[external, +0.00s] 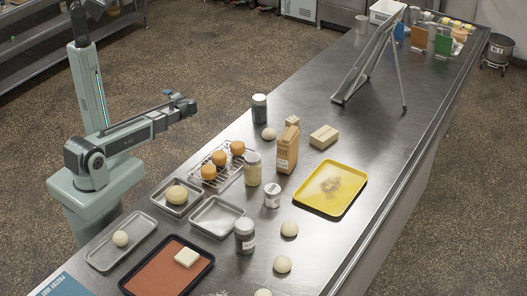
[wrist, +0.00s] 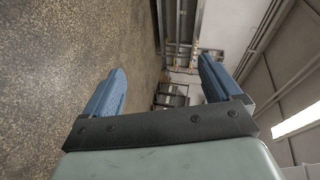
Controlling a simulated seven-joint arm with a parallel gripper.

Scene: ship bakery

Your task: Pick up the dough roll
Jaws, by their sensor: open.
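Several pale dough pieces are in the external view, and I cannot tell for sure which is the dough roll. One round piece (external: 120,238) lies on a metal tray (external: 98,260) at the left. A larger, tan round piece (external: 177,194) sits in a small metal pan (external: 168,208). Others lie on the bare bench: one at the back (external: 268,133), two at the front right (external: 289,229) (external: 282,264), and one cut off by the bottom edge. My gripper (external: 188,107) is raised left of the bench, apart from them. In the wrist view its blue fingers (wrist: 163,66) are open and empty.
A yellow tray (external: 345,208) is at right, a red-lined tray (external: 150,285) in front. A metal stand (external: 375,60) rises behind.

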